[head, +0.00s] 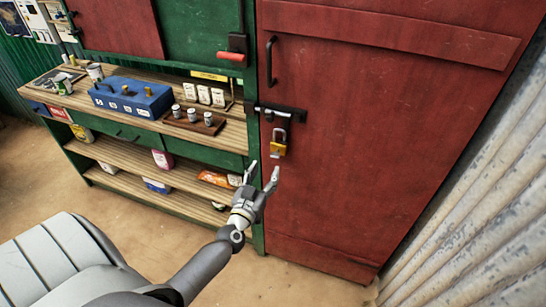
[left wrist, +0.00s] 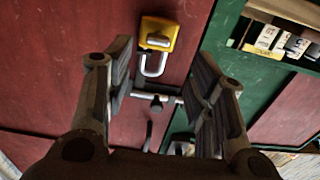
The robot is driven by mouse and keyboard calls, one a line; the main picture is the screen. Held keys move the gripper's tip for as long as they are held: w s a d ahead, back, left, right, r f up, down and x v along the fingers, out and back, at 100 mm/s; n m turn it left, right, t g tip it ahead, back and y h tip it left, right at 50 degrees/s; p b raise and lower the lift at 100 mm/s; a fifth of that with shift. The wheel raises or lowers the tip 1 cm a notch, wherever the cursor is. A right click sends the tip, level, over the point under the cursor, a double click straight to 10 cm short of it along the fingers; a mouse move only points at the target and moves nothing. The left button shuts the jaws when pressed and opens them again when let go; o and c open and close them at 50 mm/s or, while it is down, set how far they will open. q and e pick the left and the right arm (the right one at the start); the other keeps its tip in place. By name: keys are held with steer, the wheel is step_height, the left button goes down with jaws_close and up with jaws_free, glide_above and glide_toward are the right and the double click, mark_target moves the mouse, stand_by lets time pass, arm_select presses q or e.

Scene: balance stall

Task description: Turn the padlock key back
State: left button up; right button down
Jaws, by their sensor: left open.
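A padlock (head: 278,149) with a yellow body and a silver shackle hangs from the dark bolt (head: 279,112) on the red door. In the left wrist view the padlock (left wrist: 155,30) appears upside down, its shackle towards the bolt. A small pale bar on the body's face may be the key (left wrist: 158,42); its turn angle is not clear. My left gripper (head: 262,172) is open and empty, below and slightly left of the padlock in the head view. Its fingers (left wrist: 163,60) spread either side of the padlock in the wrist view, without visible contact. My right gripper is out of view.
The red door (head: 370,130) has a dark handle (head: 270,60). Left of it, a green stall with a wooden counter (head: 235,137) bears a blue box (head: 132,96) and a weight rack (head: 195,123). Corrugated metal (head: 480,220) stands right. Open space lies before the door.

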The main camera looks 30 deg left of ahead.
mark_target(274, 157)
arm_select(q)
steer(key=x, duration=0.8)
steer(key=shift+d, duration=0.2)
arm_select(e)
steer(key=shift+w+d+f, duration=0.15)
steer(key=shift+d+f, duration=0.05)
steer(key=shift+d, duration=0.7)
arm_select(q)
steer(key=c, duration=1)
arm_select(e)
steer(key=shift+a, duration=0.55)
